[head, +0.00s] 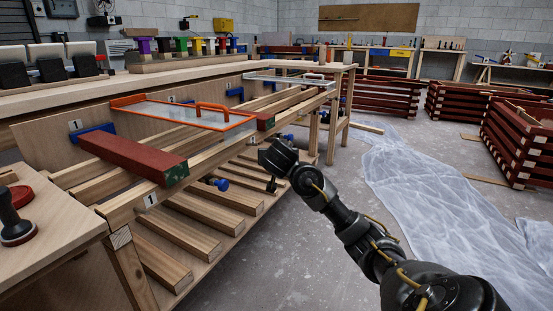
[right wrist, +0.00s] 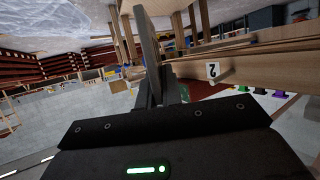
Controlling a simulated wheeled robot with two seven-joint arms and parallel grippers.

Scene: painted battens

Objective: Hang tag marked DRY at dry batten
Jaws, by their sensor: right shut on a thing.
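My right gripper (head: 274,172) hangs in front of the drying rack's near rail, right of the closer red batten (head: 130,155). In the right wrist view a flat grey piece (right wrist: 147,35) stands edge-on at the jaws (right wrist: 153,92). I cannot tell whether it is the tag or a finger, and no DRY mark is readable. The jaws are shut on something. The closer red batten lies across the rack by labels marked 1 (head: 150,200). A second red batten (head: 265,121) lies farther along, mostly hidden. Which batten is dry cannot be told. My left gripper is out of view.
A stamp (head: 14,222) stands on the left bench. Plastic sheeting (head: 415,190) covers floor at the right.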

